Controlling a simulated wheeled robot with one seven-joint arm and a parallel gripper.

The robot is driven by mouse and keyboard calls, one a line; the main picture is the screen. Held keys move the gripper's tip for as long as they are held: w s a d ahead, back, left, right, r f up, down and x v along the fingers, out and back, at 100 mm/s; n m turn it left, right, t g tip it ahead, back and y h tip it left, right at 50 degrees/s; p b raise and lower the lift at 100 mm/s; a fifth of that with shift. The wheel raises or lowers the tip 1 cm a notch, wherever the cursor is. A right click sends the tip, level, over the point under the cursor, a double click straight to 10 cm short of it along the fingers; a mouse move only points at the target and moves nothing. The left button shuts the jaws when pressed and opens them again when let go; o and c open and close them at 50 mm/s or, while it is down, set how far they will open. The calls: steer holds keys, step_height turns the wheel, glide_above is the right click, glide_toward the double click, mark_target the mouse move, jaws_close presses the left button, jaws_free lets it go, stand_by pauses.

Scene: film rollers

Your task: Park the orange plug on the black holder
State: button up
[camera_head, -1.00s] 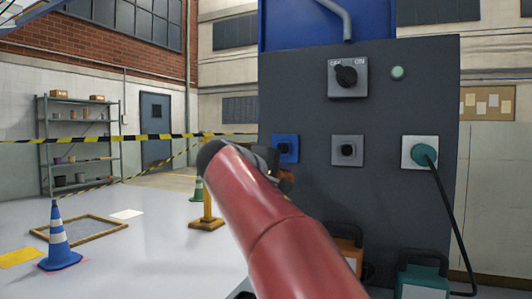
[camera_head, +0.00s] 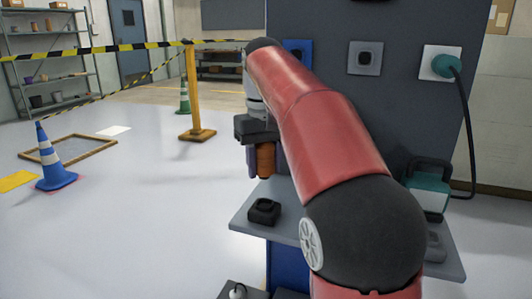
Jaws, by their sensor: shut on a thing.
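The orange plug (camera_head: 266,158) hangs from my gripper (camera_head: 259,168), which is shut on it and points down. The arm link hides part of the grip. The black holder (camera_head: 264,210) is a small dark block with a recess in its top, on the left part of the grey shelf. The plug is above the holder with a visible gap, roughly in line with it in this view. The exact depth between them is hard to tell.
The grey shelf (camera_head: 246,222) juts out from the dark panel (camera_head: 412,108). A teal plug (camera_head: 446,66) with a black cable sits in a white socket. A teal box (camera_head: 426,190) stands at right. Blue (camera_head: 296,48) and grey (camera_head: 365,58) sockets are on the panel.

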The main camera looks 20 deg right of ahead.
mark_target(265, 207)
steer(key=shift+f+b, duration=2.2)
steer(key=shift+f, duration=0.9)
steer(key=shift+p, duration=0.85)
steer(key=shift+f+b, duration=0.4)
steer(key=shift+f, duration=0.35)
